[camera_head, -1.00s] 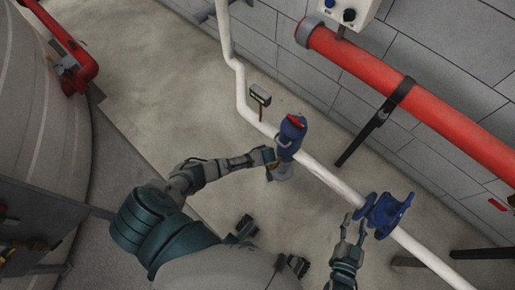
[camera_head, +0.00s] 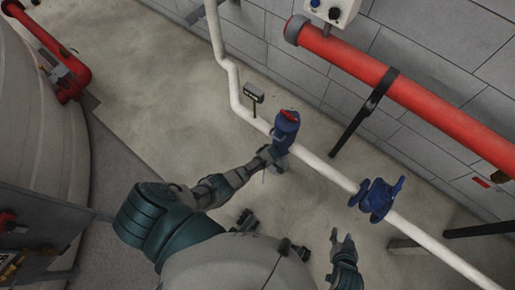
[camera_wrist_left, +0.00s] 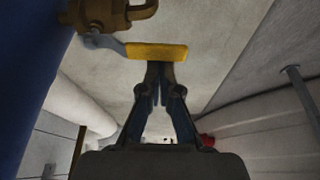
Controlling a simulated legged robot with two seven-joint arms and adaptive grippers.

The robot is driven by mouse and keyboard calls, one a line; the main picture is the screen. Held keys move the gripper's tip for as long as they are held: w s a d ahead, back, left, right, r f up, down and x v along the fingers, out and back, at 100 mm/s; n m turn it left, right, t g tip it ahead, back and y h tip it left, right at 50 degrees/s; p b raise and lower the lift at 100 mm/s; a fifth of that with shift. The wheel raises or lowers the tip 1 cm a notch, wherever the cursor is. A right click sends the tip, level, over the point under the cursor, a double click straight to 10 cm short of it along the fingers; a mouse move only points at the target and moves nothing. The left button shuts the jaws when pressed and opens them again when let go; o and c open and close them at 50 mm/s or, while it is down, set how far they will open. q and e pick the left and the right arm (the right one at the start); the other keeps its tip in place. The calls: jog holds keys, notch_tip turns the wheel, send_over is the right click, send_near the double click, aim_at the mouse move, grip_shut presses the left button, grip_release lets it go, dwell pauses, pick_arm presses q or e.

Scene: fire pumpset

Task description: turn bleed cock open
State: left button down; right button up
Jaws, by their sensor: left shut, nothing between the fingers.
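The bleed cock shows in the left wrist view as a brass body (camera_wrist_left: 100,14) with a flat yellow-ended lever (camera_wrist_left: 157,51), beside a dark blue surface. My left gripper (camera_wrist_left: 159,72) is shut and empty, its fingertips at the yellow lever end; I cannot tell whether they touch it. In the head view my left gripper (camera_head: 267,153) is beside the blue fitting with a red top (camera_head: 286,130) on the white pipe, and the cock is not discernible there. My right gripper (camera_head: 343,238) has its fingers spread and empty, below and apart from the blue valve (camera_head: 376,199).
The white pipe (camera_head: 325,170) runs diagonally across, with a small gauge-like box (camera_head: 253,93) near it. A thick red pipe (camera_head: 400,85) runs along the grey block wall. A large pale tank (camera_head: 40,130) stands at left. Bare floor (camera_head: 160,90) lies between.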

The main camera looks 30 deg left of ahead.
pick_arm(q)
jog(key=shift+s+d+n, duration=0.1)
jog(key=shift+d+n, duration=0.25)
jog(key=shift+n, duration=0.25)
